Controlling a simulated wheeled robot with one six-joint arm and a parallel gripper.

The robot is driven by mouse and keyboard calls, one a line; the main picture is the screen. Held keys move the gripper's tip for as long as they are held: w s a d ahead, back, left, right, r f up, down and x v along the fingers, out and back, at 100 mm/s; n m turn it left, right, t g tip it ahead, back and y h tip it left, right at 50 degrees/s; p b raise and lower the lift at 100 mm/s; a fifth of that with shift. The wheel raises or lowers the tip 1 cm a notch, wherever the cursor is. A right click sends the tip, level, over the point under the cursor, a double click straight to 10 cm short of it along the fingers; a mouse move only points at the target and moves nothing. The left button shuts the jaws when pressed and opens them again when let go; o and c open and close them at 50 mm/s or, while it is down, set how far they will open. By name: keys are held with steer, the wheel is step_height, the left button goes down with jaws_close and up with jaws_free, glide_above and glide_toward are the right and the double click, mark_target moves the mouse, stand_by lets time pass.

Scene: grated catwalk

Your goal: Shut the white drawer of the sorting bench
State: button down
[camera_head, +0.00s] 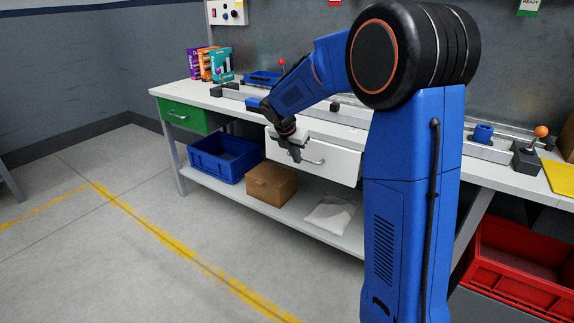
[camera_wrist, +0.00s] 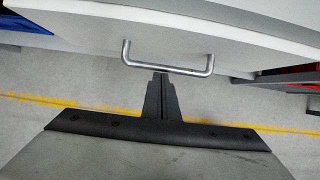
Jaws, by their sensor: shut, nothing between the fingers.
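The white drawer (camera_head: 342,163) is under the worktop of the sorting bench (camera_head: 350,122), and its front seems to stand out a little from the bench edge. Its metal bar handle (camera_head: 315,161) is on the front. My gripper (camera_head: 296,156) is shut and empty, in front of the drawer's left half and close to the handle. In the wrist view the shut fingers (camera_wrist: 161,76) point at the handle (camera_wrist: 168,70), with the white drawer front (camera_wrist: 85,38) behind it. I cannot tell whether the fingertips touch the handle or drawer.
A green drawer (camera_head: 184,117) is at the bench's left. A blue crate (camera_head: 222,158), a cardboard box (camera_head: 270,185) and a pale bag (camera_head: 331,214) are on the lower shelf. A red crate (camera_head: 515,277) stands at right. The floor in front is clear, with yellow lines.

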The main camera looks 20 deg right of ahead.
steer(key=shift+w+d+r, duration=0.1)
steer(key=shift+w+d, duration=0.7)
steer(key=shift+d, duration=0.25)
steer(key=shift+w+d+r, duration=0.1)
